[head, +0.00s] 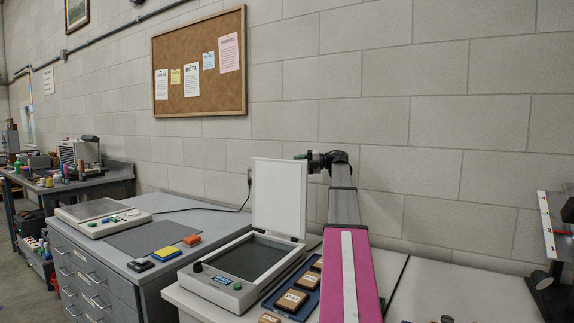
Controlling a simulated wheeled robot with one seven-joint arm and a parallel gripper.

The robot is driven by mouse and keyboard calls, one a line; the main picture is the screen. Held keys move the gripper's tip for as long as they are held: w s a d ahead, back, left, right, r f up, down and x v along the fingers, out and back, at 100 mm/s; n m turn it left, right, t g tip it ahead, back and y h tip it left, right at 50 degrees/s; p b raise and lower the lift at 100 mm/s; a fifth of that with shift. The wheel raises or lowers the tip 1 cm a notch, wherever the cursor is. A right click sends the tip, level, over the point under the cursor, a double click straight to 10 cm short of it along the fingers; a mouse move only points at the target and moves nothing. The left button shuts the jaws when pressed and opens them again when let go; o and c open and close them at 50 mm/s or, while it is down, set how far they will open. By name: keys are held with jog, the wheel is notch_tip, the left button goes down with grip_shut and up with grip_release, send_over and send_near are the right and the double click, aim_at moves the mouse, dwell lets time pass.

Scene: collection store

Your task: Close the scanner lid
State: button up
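The scanner (233,298) stands on the pale bench, with a dark glass bed and a small lit display and knob on its front edge. Its white lid (279,198) stands open, nearly upright, at the back of the bed. My arm reaches up and back to the right of the scanner. My gripper (301,156) is small in view, beside the lid's upper right corner and pointing left. I cannot tell whether it touches the lid or is behind it. Its fingers are too small to show whether they are open or shut.
A blue tray (270,303) with several labelled wooden blocks lies right of the scanner, close under my arm. A grey cabinet (190,214) at left holds another flat device (102,215), a yellow item (167,254) and an orange item (192,240). The wall is close behind.

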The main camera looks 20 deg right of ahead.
aim_at(287, 163)
jog(key=shift+x, duration=2.5)
grip_shut()
